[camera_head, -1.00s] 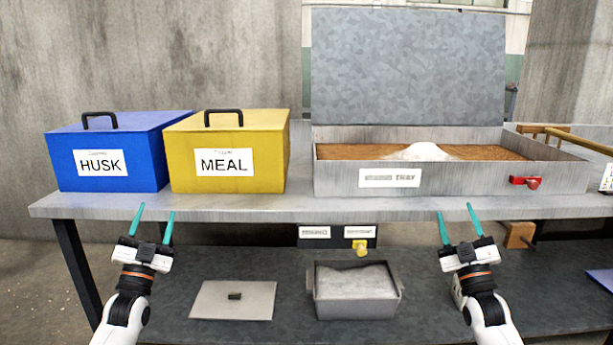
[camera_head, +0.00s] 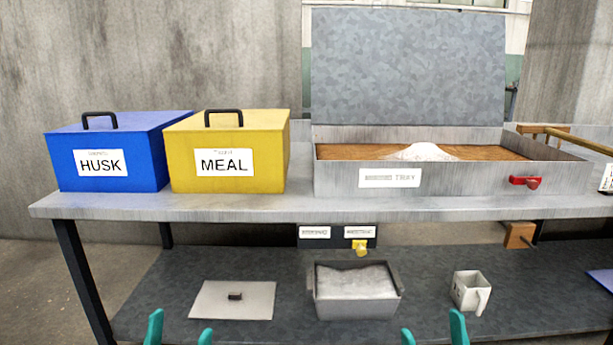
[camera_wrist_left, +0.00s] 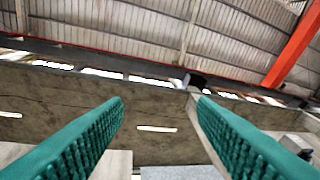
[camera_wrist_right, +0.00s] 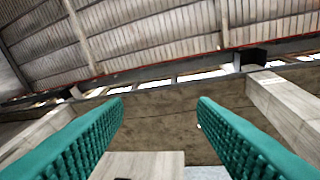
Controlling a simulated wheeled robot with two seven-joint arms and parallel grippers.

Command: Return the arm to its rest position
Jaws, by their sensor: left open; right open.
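My left gripper (camera_head: 179,330) shows only its green fingertips at the bottom edge of the head view, apart and empty. My right gripper (camera_head: 434,328) also shows only its fingertips at the bottom edge, apart and empty. In the left wrist view the left gripper's fingers (camera_wrist_left: 160,105) are spread with nothing between them, facing the far wall and roof. In the right wrist view the right gripper's fingers (camera_wrist_right: 160,105) are likewise spread and empty. The rest of both arms is out of the head view.
A blue HUSK box (camera_head: 111,178) and yellow MEAL box (camera_head: 227,182) stand on the upper shelf (camera_head: 200,207). Beside them is an open tray (camera_head: 465,180) with brown grain and a white heap. Below are a flat lid (camera_head: 215,305), a filled metal bin (camera_head: 355,308) and a grey mug (camera_head: 468,291).

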